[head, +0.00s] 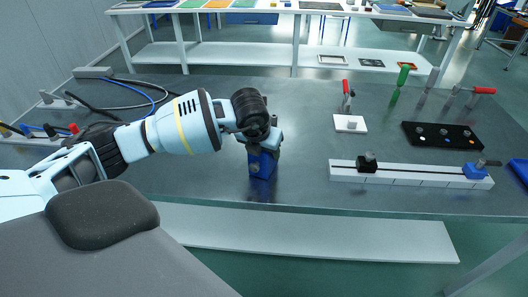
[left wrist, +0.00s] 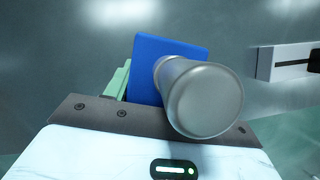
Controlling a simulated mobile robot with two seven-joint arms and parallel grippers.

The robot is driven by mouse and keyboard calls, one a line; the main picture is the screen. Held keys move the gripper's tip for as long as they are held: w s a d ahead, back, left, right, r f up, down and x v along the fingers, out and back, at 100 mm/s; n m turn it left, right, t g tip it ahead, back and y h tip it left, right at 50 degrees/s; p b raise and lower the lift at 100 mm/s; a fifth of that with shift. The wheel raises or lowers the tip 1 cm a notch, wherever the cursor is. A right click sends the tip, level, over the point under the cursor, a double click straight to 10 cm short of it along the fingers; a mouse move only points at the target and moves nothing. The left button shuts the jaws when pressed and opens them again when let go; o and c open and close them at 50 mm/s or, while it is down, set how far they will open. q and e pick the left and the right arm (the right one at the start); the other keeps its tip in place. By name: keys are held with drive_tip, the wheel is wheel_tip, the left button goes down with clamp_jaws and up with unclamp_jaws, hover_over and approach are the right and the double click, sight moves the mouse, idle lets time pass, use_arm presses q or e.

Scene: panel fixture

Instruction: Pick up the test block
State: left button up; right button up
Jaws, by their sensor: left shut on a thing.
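The test block, which I take to be the blue block (head: 262,165), is on or just above the grey table near its front edge; I cannot tell whether it touches the table. My left gripper (head: 262,143) comes down on it from above and is shut on it. In the left wrist view the blue block (left wrist: 150,55) shows as a flat blue face beyond the wrist, partly covered by a silver round knob (left wrist: 205,98). The fingertips are mostly hidden there. My right gripper is in neither view.
A white rail (head: 410,176) with a black and a blue slider lies to the right. Behind it are a white plate (head: 350,124) with a red-handled clamp and a black panel (head: 442,135). Cables (head: 135,95) lie at the back left. Table around the block is clear.

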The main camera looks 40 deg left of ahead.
use_arm(q)
wheel_tip(320, 180, up, 3)
drive_tip(key=shift+w+f, duration=0.1)
drive_tip(key=shift+f, duration=0.05)
drive_tip(key=s+d+r, duration=0.1)
drive_tip(key=s+d, duration=0.3)
drive_tip(key=s, duration=0.3)
drive_tip(key=s+d+r+b, duration=0.1)
drive_tip(key=s+d, duration=0.3)
drive_tip(key=s, duration=0.3)
drive_tip(key=shift+a+r, duration=0.1)
